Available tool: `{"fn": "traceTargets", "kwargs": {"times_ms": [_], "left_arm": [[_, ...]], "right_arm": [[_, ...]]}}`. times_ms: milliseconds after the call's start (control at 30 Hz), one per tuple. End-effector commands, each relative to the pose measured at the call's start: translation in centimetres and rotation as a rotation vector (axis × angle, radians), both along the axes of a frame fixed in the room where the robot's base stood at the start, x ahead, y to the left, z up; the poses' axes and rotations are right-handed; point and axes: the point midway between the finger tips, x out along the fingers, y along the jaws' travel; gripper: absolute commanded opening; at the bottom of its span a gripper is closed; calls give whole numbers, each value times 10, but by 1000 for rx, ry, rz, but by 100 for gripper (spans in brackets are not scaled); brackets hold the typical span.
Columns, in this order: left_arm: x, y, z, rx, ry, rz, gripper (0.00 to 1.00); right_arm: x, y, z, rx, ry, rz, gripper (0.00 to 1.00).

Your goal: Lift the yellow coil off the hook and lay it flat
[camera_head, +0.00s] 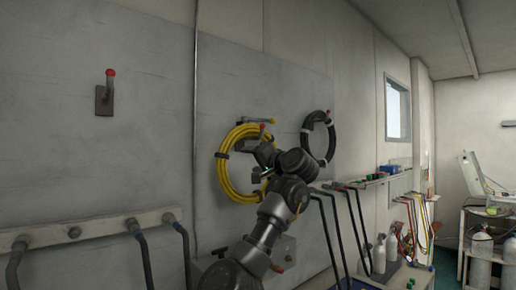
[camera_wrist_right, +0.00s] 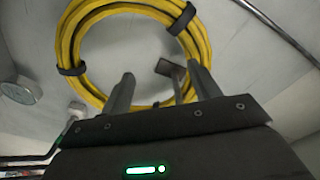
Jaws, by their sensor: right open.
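The yellow coil (camera_head: 224,178) hangs against the grey wall panel on a hook (camera_head: 250,121) with a red tip. Dark bands tie the coil. My right gripper (camera_head: 258,161) is in front of the coil's right side and hides part of it. In the right wrist view the coil (camera_wrist_right: 68,42) is a large ring, and my right gripper (camera_wrist_right: 160,70) is open. Its two fingers stand apart across the near part of the ring, with a hook and its brown plate (camera_wrist_right: 168,68) seen between them. Whether the fingers touch the coil I cannot tell. My left gripper is out of view.
A black coil (camera_head: 331,140) hangs to the right of the yellow one. An empty red-tipped hook (camera_head: 105,93) is on the wall at left. A rail with dark hoses (camera_head: 75,233) runs below it. Gas cylinders (camera_head: 391,250) and a cart (camera_head: 488,215) stand at right.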

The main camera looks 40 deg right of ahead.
Motion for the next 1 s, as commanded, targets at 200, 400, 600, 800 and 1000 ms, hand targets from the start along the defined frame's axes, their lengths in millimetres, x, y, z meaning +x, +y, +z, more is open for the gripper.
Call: {"fn": "traceTargets", "kwargs": {"times_ms": [200, 400, 600, 800, 1000], "left_arm": [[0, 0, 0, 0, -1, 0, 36], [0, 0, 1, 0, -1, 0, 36], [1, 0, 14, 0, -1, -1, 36], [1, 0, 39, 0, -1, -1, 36], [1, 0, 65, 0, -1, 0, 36]], "right_arm": [[-18, -1, 61, 67, -111, 55, 62], [-20, -1, 68, 75, -123, 62, 62], [-11, -1, 73, 75, -121, 61, 62], [12, -2, 79, 75, -119, 62, 62], [37, -2, 82, 75, -119, 60, 62]]}}
